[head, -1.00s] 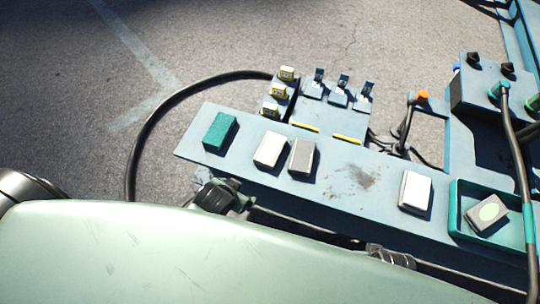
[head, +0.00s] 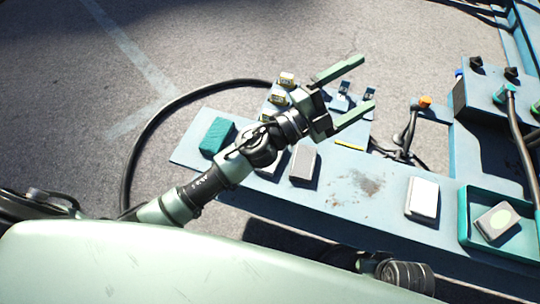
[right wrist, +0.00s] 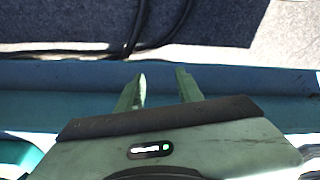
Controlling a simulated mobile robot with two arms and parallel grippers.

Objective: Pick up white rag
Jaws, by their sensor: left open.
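Several folded rag-like blocks lie on the blue bench (head: 340,205) in the head view. A white one (head: 422,198) lies at the right, left of the teal tray. Another white one (head: 270,169) lies left of the grey one (head: 303,165) and is mostly hidden behind my left arm. I cannot tell which white piece is the rag. My left gripper (head: 365,83) is open and empty, above the back of the bench, beyond the blocks. My right gripper (right wrist: 161,75) shows in the right wrist view with its fingers apart and nothing between them.
A teal block (head: 217,137) lies at the bench's left end. A teal tray (head: 466,215) holds a grey block with a green disc (head: 497,221). An orange-topped lever (head: 424,103) stands behind. A black cable (head: 150,130) curves around the left side.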

